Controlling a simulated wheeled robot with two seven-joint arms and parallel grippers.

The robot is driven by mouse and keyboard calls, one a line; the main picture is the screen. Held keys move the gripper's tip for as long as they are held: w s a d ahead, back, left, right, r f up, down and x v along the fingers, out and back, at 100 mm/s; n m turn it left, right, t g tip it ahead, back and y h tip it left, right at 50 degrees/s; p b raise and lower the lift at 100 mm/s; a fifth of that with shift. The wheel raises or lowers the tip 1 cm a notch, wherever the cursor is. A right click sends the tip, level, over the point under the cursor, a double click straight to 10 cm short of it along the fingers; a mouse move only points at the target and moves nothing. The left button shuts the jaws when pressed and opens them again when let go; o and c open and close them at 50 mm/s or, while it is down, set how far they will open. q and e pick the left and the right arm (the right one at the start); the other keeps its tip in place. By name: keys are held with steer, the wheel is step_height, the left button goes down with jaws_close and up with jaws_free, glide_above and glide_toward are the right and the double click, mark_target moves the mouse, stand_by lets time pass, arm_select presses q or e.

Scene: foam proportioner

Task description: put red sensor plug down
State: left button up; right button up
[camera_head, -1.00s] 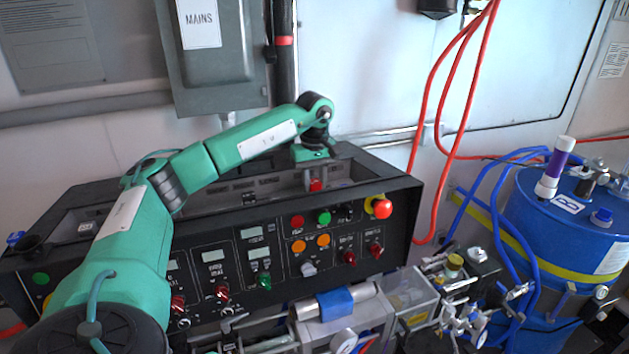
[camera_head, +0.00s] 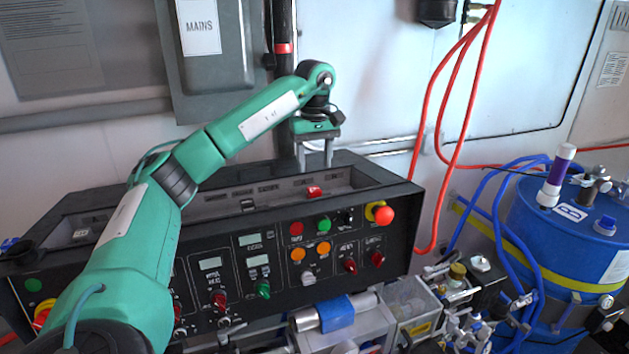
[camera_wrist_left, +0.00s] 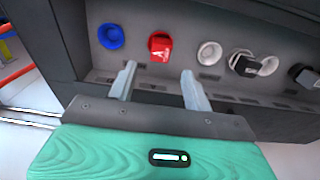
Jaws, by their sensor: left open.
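The red sensor plug (camera_head: 314,191) sits in the recessed tray on top of the black control console (camera_head: 300,225). In the left wrist view the red plug (camera_wrist_left: 160,46) lies ahead of the fingertips, against the panel with the row of round sockets. My left gripper (camera_head: 316,163) is above the plug with its fingers pointing down. In the left wrist view its two fingers (camera_wrist_left: 160,78) are spread apart with nothing between them, and the plug is clear of them. My right gripper is not in view.
In the left wrist view a blue socket or cap (camera_wrist_left: 111,36) is left of the red plug, and white sockets (camera_wrist_left: 209,52) and a black plug (camera_wrist_left: 243,63) are to its right. A red emergency button (camera_head: 383,214) stands on the console front. Blue drum (camera_head: 575,255) and hoses are at right.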

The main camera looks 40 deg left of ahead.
arm_select(q)
steer(key=shift+r+p, duration=0.35)
steer(key=shift+r, duration=1.7)
steer(key=shift+f, duration=0.1)
